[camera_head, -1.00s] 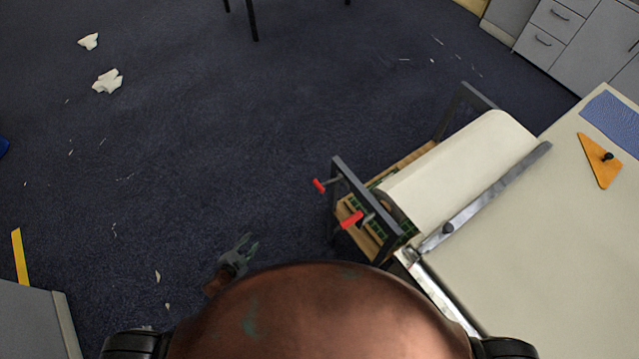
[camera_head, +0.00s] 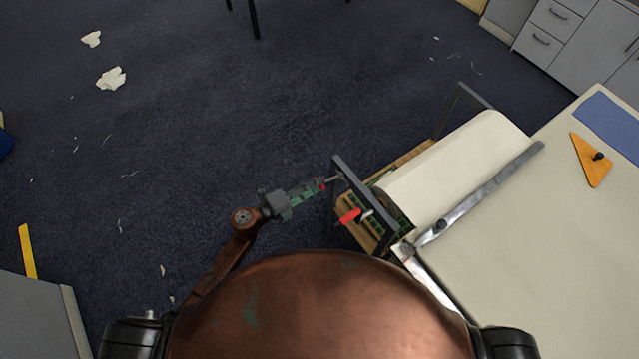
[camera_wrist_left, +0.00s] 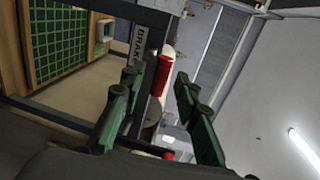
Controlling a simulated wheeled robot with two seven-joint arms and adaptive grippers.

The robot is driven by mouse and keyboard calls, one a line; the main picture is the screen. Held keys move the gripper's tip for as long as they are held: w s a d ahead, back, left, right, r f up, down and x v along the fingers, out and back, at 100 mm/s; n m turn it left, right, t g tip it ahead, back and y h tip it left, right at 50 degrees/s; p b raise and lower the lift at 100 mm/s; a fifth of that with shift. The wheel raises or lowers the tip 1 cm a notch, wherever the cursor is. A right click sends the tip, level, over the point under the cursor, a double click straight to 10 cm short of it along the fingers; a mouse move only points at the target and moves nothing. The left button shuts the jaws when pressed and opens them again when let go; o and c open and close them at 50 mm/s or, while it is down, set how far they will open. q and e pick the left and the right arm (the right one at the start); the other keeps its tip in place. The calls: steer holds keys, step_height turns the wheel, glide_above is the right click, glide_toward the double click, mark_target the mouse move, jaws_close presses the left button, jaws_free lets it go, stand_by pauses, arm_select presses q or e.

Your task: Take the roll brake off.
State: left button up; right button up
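The roll stand (camera_head: 372,215) has a dark frame and carries a wide cream roll (camera_head: 455,165). Two red handles stick out from its near end. My left gripper (camera_head: 318,187) reaches from the left to the farther handle (camera_head: 324,186), which is mostly hidden by the fingers. The other red handle (camera_head: 349,216) is clear of the gripper. In the left wrist view the green fingers (camera_wrist_left: 155,105) are spread apart, and a red handle (camera_wrist_left: 162,76) shows between them. A label reading "BRAKE" (camera_wrist_left: 138,45) is beside it. My right gripper is not in view.
A long cream table (camera_head: 540,240) with a metal bar (camera_head: 485,195) adjoins the stand at right. An orange triangle (camera_head: 590,160) and a blue mat (camera_head: 612,120) lie on it. Open carpet with paper scraps (camera_head: 111,78) lies left. Grey drawers (camera_head: 550,30) stand at the back.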

arm_select(q)
steer(key=shift+x, duration=0.85)
steer(key=shift+c, duration=0.3)
jaws_close()
